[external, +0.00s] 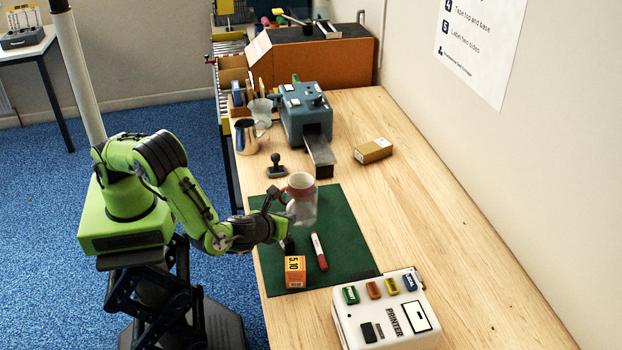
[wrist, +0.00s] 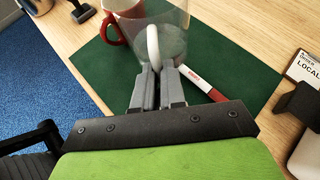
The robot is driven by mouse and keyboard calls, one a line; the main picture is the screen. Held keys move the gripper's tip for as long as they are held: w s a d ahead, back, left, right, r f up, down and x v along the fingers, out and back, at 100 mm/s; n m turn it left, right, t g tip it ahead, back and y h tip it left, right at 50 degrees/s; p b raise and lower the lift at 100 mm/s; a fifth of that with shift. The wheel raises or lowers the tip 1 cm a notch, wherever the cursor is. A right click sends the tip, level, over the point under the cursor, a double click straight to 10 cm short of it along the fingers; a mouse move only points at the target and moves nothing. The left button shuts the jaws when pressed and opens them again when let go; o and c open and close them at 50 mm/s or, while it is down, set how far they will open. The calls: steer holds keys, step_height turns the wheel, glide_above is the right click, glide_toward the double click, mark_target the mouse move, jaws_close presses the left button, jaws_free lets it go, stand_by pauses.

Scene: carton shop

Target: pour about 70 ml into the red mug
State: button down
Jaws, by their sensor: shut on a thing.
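The red mug (wrist: 128,28) stands at the far edge of the green mat, its handle toward the left in the wrist view. In the external view the red mug (external: 299,181) is partly behind a clear jug (external: 304,208). My gripper (wrist: 158,78) is shut on the pale handle of the clear jug (wrist: 174,38). The jug looks about upright, close in front of the mug; I cannot tell whether they touch. Any liquid in the jug, and the inside of the mug, cannot be made out.
On the green mat (external: 345,225) lie a red-and-white marker (external: 319,252) and an orange box (external: 295,271). A stamp (external: 276,166), a metal pitcher (external: 246,138) and a blue-grey machine (external: 303,118) stand beyond. A printer (external: 385,315) stands in front. The table's right side is mostly clear.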

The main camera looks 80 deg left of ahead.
steer(key=shift+w+a+r+n+g+h+b, duration=0.1)
steer(key=shift+a+r+n+g+h+b, duration=0.05)
steer(key=shift+a+h+b, duration=0.25)
steer(key=shift+w+a+r+n+g+h+b, duration=0.15)
steer(key=shift+a+h+b, duration=0.1)
steer(key=shift+a+h, duration=0.2)
steer(key=a+r+h, duration=0.1)
steer(key=r, duration=0.1)
steer(key=a+r+n+g+h, duration=0.1)
steer(key=a+r+h, duration=0.1)
steer(key=w+a+r+h+p, duration=0.1)
steer(key=a+r+h, duration=0.1)
steer(key=shift+a+r+n, duration=0.1)
steer(key=shift+r+n, duration=0.2)
steer(key=shift+r, duration=0.05)
steer(key=shift+a+r+g+h+p, duration=0.45)
steer(key=shift+r+h+p, duration=0.2)
steer(key=shift+h, duration=0.3)
steer(key=shift+a+r, duration=0.2)
steer(key=shift+r+n+h+p, duration=0.15)
steer(key=shift+n+h+p, duration=0.15)
steer(key=shift+a, duration=0.2)
steer(key=shift+w+a+f+h, duration=0.1)
steer(key=shift+w+a+h, duration=0.05)
steer(key=shift+a+h, duration=0.3)
steer(key=shift+w+a+f+h, duration=0.1)
steer(key=shift+a+h, duration=0.25)
steer(key=shift+a, duration=0.15)
